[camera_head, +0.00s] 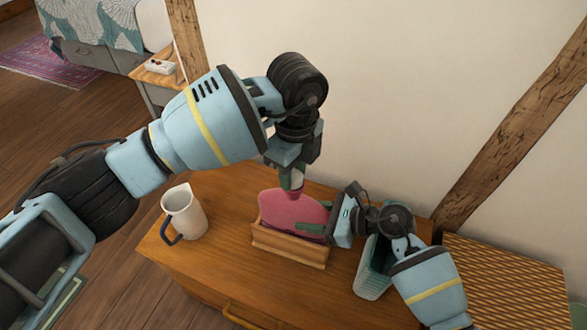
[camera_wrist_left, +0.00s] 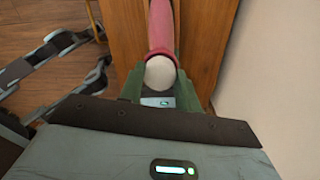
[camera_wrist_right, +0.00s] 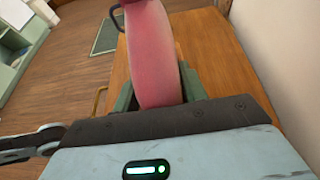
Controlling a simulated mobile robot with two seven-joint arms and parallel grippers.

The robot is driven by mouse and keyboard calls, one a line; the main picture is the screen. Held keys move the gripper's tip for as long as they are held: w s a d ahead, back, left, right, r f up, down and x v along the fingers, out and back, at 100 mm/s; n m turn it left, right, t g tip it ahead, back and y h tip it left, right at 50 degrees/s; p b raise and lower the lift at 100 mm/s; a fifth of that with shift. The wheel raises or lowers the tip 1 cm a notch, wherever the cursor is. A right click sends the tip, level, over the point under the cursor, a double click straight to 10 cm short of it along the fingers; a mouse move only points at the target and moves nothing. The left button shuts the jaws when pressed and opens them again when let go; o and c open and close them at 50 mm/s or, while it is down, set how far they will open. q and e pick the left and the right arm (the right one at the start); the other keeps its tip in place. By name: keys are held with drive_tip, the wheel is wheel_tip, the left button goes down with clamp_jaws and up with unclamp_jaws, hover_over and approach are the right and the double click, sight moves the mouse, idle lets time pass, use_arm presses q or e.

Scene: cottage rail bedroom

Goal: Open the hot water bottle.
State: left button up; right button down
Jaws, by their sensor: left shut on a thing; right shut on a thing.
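The pink hot water bottle (camera_head: 288,210) stands upright in a low wooden holder (camera_head: 288,250) on the wooden chest. My left gripper (camera_head: 291,181) points down from above at its neck. In the left wrist view, its green fingers are on both sides of the round white stopper (camera_wrist_left: 160,73), just beyond which is the pink neck (camera_wrist_left: 162,30). My right gripper (camera_head: 314,233) reaches in from the right and is shut on the bottle's body, which also shows in the right wrist view (camera_wrist_right: 152,55). Whether the stopper is loose cannot be told.
A white jug (camera_head: 186,212) with a dark handle stands left of the holder. A teal basket (camera_head: 372,275) stands to the right, partly behind my right arm. A patterned woven surface (camera_head: 505,285) lies farther right. The wall is close behind; the chest's front left is clear.

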use_arm(q)
drive_tip(key=n, duration=0.9)
drive_tip(key=shift+n+h, duration=0.3)
drive_tip(key=shift+n, duration=0.1)
drive_tip(key=o, duration=1.1)
drive_tip(key=shift+c, duration=0.2)
drive_tip(key=shift+r, duration=0.15)
